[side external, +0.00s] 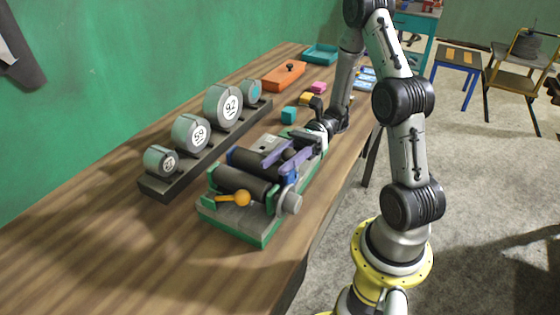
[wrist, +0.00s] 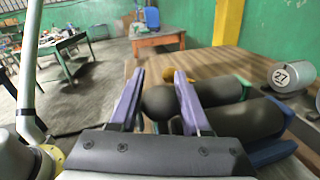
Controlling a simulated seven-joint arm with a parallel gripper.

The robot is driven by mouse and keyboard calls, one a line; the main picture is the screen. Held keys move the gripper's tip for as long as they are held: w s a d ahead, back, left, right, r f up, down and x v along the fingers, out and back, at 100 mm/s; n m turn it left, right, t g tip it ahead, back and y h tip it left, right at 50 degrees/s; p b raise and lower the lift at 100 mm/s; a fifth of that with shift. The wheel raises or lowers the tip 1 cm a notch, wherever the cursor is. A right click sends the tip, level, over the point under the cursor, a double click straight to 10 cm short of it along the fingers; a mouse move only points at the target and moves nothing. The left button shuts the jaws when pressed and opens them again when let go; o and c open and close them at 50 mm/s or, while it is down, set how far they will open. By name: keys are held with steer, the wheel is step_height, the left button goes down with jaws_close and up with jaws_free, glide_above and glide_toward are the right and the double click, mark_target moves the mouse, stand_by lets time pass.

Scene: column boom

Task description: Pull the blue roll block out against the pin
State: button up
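A roll machine on a green base (side external: 258,238) stands near the table's front edge, with dark rollers (side external: 240,184) lying across it. Blue parts show at the roller ends: one on the table-edge side (side external: 288,177), one on the wall side (side external: 231,158). I cannot make out a pin. My gripper (side external: 272,164) reaches low over the machine. Its purple fingers (wrist: 160,88) are apart in the wrist view, with a dark rounded roller end (wrist: 160,103) between them. I cannot tell whether they touch it.
An orange ball handle (side external: 242,198) and a grey round knob (side external: 291,202) sit at the machine's near end. A dark rack (side external: 160,187) of numbered grey drums stands toward the wall. An orange box (side external: 284,78) and teal tray (side external: 321,54) lie farther back. The near left tabletop is clear.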

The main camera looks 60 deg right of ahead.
jaws_close()
stand_by(1.1)
